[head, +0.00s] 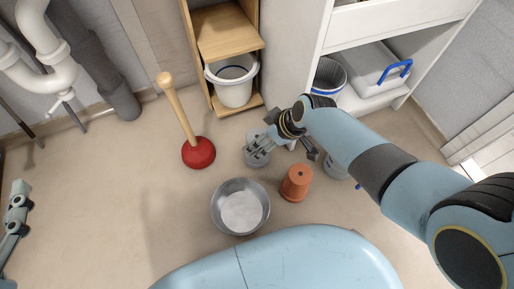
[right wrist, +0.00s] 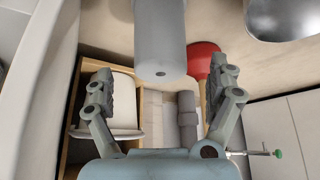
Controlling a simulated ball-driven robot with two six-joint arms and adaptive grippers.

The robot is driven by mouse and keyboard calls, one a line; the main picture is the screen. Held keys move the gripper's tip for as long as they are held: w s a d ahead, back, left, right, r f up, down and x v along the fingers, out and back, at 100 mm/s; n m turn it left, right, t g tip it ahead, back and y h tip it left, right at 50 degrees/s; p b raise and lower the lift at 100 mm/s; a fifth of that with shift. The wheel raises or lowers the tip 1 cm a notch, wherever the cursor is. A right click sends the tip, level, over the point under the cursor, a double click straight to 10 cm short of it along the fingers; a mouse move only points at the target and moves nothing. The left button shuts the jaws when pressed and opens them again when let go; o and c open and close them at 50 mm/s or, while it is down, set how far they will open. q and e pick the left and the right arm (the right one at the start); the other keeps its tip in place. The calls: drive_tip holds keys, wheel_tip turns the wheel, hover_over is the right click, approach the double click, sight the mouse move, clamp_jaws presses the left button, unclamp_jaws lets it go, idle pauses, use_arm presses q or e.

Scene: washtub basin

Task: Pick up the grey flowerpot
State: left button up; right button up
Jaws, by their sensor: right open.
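The grey flowerpot (head: 257,157) stands upside down on the floor in the head view, partly covered by my right gripper. In the right wrist view the grey flowerpot (right wrist: 160,38) shows as a grey cylinder with a small hole in its end, framed between the two fingers. My right gripper (head: 284,146) is open and empty; its spread fingers also show in the right wrist view (right wrist: 166,72). I cannot tell whether a finger touches the pot. Part of my left gripper (head: 17,212) shows at the left edge; its jaws are not clear.
An orange flowerpot (head: 297,184) and a metal bowl (head: 216,212) stand close by. A red plunger (head: 198,153) is to the left. Another grey object (head: 335,168) is partly hidden under my right arm. A wooden shelf (head: 224,36) and white cabinet (head: 292,62) stand behind. Floor at left is clear.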

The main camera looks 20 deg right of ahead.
sight(254, 133)
drive_tip(key=shift+b+x, duration=0.9)
drive_tip(key=shift+x, duration=0.2)
drive_tip(key=shift+b+x, duration=0.85)
drive_tip(key=shift+x, duration=0.15)
use_arm(q)
wheel_tip(254, 133, up, 22)
drive_tip(key=w+d+m+t+h, duration=0.2)
drive_tip(key=m+t+h, duration=0.2)
drive_tip(key=t, duration=0.5)
drive_tip(key=h, duration=0.2)
drive_tip(key=shift+w+d+f+m+t+h, duration=0.2)
drive_tip(key=shift+d+m+t+h, duration=0.1)
drive_tip(key=shift+t, duration=0.1)
use_arm(e)
drive_tip(key=shift+c, duration=0.5)
drive_tip(key=c, duration=1.7)
drive_tip(key=shift+c, duration=0.2)
drive_tip(key=shift+r, duration=0.1)
